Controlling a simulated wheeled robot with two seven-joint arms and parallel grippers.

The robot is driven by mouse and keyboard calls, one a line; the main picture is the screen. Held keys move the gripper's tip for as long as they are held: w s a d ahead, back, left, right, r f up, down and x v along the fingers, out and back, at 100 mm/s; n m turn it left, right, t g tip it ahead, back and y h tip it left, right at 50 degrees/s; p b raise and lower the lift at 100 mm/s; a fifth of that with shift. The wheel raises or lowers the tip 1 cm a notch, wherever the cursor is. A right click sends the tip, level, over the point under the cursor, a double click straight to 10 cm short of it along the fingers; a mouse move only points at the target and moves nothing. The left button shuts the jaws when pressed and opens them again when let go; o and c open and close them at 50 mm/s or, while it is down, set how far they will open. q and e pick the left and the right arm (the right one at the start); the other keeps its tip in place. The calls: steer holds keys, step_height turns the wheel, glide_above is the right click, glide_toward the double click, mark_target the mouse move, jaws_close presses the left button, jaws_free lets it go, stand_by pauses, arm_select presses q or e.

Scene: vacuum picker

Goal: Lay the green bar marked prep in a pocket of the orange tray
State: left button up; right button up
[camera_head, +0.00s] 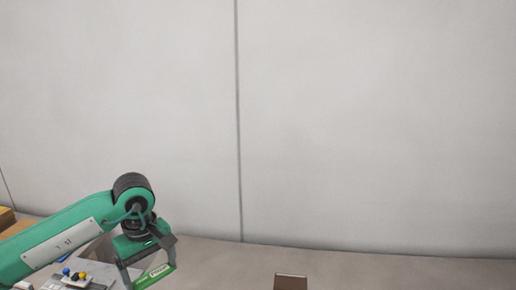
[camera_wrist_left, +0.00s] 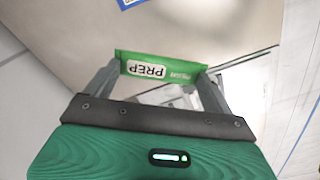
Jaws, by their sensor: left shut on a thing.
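A green bar with a white label reading PREP (camera_wrist_left: 150,69) is held crosswise between the two fingers of my left gripper (camera_wrist_left: 158,78) in the wrist view. In the head view the bar (camera_head: 155,276) shows at the lower left, in the jaws of my left gripper (camera_head: 149,269). The gripper is shut on the bar, and the bar appears raised off the surface. I cannot make out the orange tray in either view. My right gripper is not in view.
A small panel with blue, yellow and red knobs (camera_head: 75,279) sits at the lower left, near my left arm. A brown object (camera_head: 290,282) stands at the bottom edge. A yellow-orange item (camera_head: 6,217) is cut off at the far left. A pale wall (camera_head: 370,120) fills the background.

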arm_select(q)
steer(key=shift+s+d+f+m+p, duration=0.35)
steer(key=shift+s+d+m+p, duration=0.3)
steer(key=shift+m, duration=0.9)
steer(key=shift+s+d+f+m+p, duration=0.4)
steer(key=shift+s+m+p, duration=0.4)
steer(key=shift+m, duration=0.8)
steer(key=shift+s+d+f+m+p, duration=0.3)
steer(key=shift+s+d+m+p, duration=0.4)
steer(key=shift+m, duration=0.85)
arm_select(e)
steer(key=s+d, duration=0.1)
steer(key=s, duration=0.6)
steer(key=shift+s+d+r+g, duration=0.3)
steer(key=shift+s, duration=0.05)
arm_select(q)
steer(key=shift+a, duration=0.15)
steer(key=shift+s+a, duration=0.1)
